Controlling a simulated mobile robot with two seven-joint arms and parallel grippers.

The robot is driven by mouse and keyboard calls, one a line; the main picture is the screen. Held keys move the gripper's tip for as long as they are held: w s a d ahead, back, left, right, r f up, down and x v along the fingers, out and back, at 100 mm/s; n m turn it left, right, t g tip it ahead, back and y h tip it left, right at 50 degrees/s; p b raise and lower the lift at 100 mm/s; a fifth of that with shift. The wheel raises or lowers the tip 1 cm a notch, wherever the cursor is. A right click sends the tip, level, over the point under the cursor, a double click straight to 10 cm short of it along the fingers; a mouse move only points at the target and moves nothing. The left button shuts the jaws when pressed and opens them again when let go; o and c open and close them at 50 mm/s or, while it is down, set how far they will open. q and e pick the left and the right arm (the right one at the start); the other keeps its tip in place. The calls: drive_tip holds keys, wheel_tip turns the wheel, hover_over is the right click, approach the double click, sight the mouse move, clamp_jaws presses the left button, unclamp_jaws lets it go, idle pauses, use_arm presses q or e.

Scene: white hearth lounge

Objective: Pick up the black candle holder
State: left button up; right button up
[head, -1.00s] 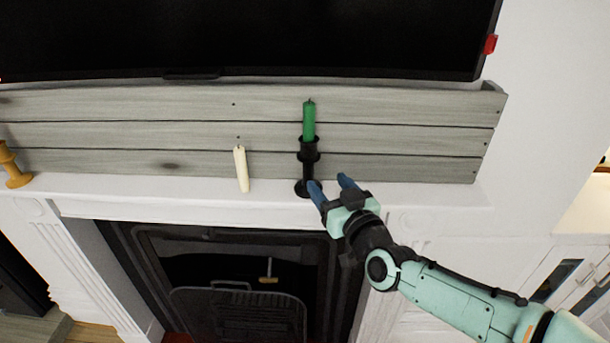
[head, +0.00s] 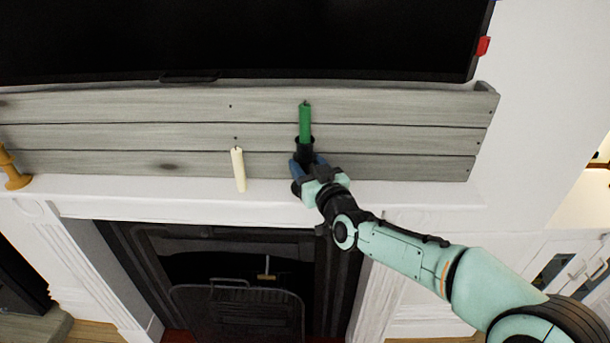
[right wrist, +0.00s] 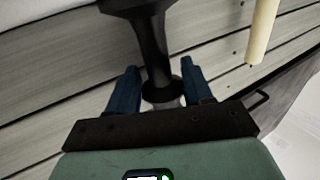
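The black candle holder (head: 304,150) stands upright on the white mantel with a green candle (head: 305,122) in its top. My right gripper (head: 307,164) is at the holder's stem, and its blue fingers stand on either side of it. In the right wrist view the black holder (right wrist: 152,45) runs down between the two open fingers (right wrist: 158,88). A gap shows on each side of the stem there. The gripper hides much of the holder's lower part in the head view. My left gripper is not in view.
A cream candle (head: 238,170) stands on the mantel (head: 150,192) just left of the holder. An orange-brown candle holder (head: 12,170) is at the far left. Grey boards (head: 400,135) rise close behind, beneath a black screen (head: 250,35). The mantel is clear to the right.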

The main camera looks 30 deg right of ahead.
clamp_jaws()
drive_tip(key=shift+r, duration=0.15)
